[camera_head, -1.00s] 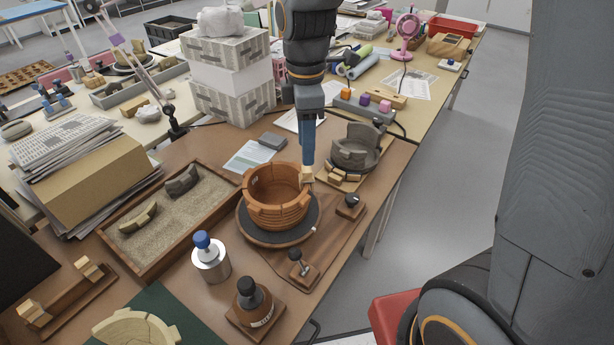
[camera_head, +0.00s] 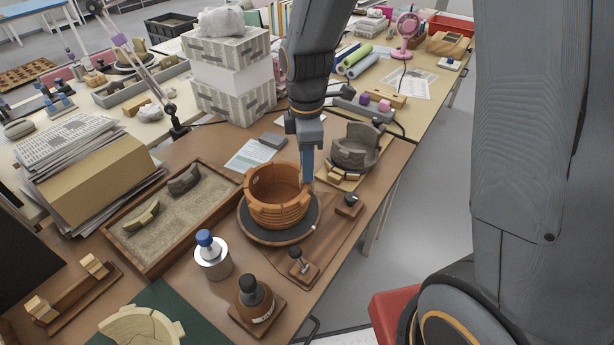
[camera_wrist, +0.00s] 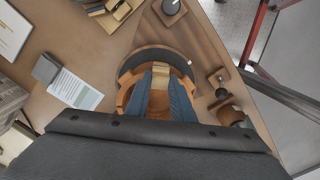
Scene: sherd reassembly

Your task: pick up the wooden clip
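The small light wooden clip (camera_wrist: 160,77) shows in the wrist view, at the rim of the terracotta bowl. My gripper (camera_wrist: 160,84) has one blue finger on each side of it. Whether the fingers press on the clip or stand just off it is not clear. In the head view my gripper (camera_head: 307,180) points down at the right rim of the bowl (camera_head: 276,205), and its fingers hide the clip. The bowl is built of sherds and stands on a dark round turntable (camera_head: 262,234).
A grey sherd pot (camera_head: 354,150) with light wooden pieces (camera_head: 345,174) beside it stands behind right. A black-knobbed block (camera_head: 348,203) and a small clamp (camera_head: 298,263) stand near the bowl. A sand tray (camera_head: 150,240) lies left.

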